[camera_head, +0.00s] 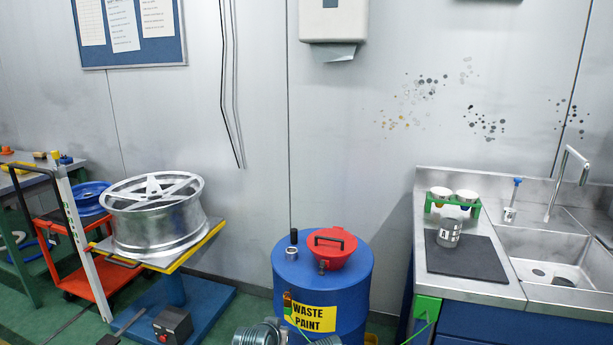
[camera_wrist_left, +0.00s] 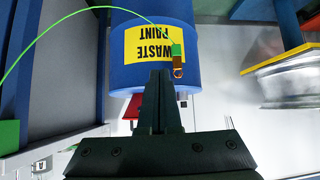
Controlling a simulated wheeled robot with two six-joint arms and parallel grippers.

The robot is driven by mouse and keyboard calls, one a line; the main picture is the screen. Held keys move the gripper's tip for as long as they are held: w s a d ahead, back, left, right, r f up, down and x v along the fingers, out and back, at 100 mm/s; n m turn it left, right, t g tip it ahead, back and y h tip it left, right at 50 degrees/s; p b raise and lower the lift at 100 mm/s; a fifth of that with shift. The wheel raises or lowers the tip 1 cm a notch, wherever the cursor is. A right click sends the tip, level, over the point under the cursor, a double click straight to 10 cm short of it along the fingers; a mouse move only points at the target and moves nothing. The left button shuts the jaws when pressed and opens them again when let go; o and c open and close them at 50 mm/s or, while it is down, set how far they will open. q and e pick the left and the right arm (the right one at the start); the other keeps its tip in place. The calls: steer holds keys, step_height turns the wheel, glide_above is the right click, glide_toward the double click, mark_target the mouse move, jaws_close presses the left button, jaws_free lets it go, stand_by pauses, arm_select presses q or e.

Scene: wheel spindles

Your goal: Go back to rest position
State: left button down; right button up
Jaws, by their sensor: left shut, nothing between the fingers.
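My left gripper (camera_wrist_left: 160,76) shows in the left wrist view, its dark fingers closed together with nothing between them. It is in front of the blue waste paint drum (camera_wrist_left: 152,75), which appears upside down there, and looks apart from it. The drum (camera_head: 322,277) also stands at the bottom middle of the head view, with a yellow label and a red lid. The left gripper's fingers cannot be made out in the head view. My right gripper is in neither view.
A silver wheel (camera_head: 158,228) lies on a yellow-edged lift table at left. A blue rim (camera_head: 88,196) sits on an orange cart behind it. At right, a steel sink counter (camera_head: 560,292) holds a dark mat (camera_head: 465,262), a grey cup (camera_head: 449,233) and a green rack (camera_head: 474,208).

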arm_select(q)
steer(key=s+a+f+n+g+y, duration=0.1)
steer(key=s+a+f+g, duration=0.3)
steer(key=s+a, duration=0.15)
steer(key=s+a+f+n+g+y, duration=0.1)
steer(key=s+a+f+g, duration=0.35)
steer(key=s, duration=0.25)
steer(key=s+d+r+m+p, duration=0.1)
steer(key=s+d+r+p, duration=0.1)
steer(key=r+p, duration=0.5)
steer(key=s+d+r+m+g+y+p, duration=0.1)
steer(key=s+d+r+p, duration=0.1)
steer(key=d+r+p, duration=0.3)
steer(key=s+d+r+m+p, duration=0.1)
steer(key=s+d+r+p, duration=0.1)
steer(key=r+p, duration=0.8)
steer(key=shift+s+d+r+p, duration=0.3)
steer(key=shift+s+d+r, duration=0.05)
steer(key=shift+d+r, duration=0.4)
